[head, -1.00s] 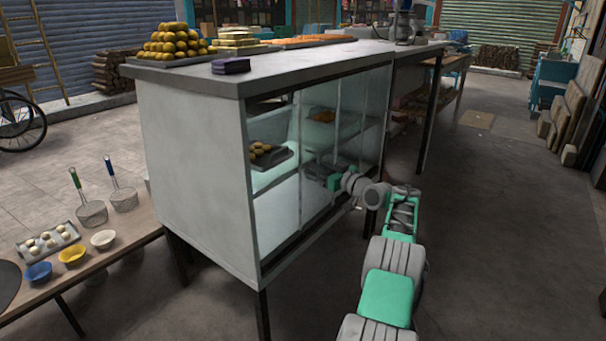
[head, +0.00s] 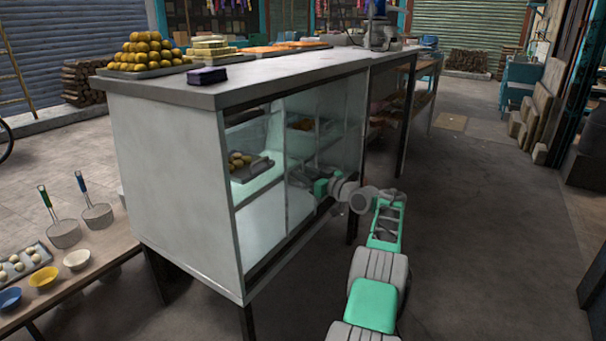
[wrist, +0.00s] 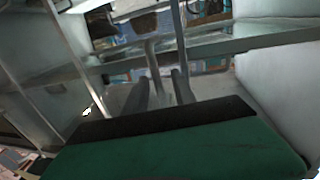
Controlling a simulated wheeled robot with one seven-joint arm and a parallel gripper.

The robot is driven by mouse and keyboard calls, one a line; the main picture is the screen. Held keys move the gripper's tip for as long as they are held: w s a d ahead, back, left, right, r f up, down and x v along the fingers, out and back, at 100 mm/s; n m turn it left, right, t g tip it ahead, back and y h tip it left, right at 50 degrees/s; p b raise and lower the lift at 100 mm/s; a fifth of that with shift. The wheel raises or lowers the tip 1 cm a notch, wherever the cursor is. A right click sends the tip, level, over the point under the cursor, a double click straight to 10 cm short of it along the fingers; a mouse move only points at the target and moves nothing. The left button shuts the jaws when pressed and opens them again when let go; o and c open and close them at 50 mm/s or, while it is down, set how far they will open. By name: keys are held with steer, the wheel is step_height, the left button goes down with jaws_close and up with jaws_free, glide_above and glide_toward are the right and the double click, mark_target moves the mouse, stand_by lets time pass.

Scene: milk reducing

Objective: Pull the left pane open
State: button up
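The display cabinet (head: 170,180) has a glass front facing right. The left pane (head: 258,190) covers the near part of that front, and its upright edge (head: 287,165) shows near the middle. My gripper (head: 298,180) reaches in at the front, just right of that edge. In the wrist view, the fingers of my gripper (wrist: 160,94) are apart, with a narrow pale strip (wrist: 154,65) showing between or behind them. I cannot tell whether they touch it. Glass and reflections partly hide the fingertips in the head view.
A tray of round food (head: 245,168) sits on the shelf inside. The countertop (head: 270,82) carries food piles and a dark box (head: 207,76). A low table (head: 90,260) with bowls and strainers stands left. The floor (head: 460,240) on the right is clear.

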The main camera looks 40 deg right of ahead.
steer(key=s+p, duration=0.1)
steer(key=s, duration=0.6)
steer(key=shift+s+d, duration=0.25)
steer(key=shift+s, duration=0.15)
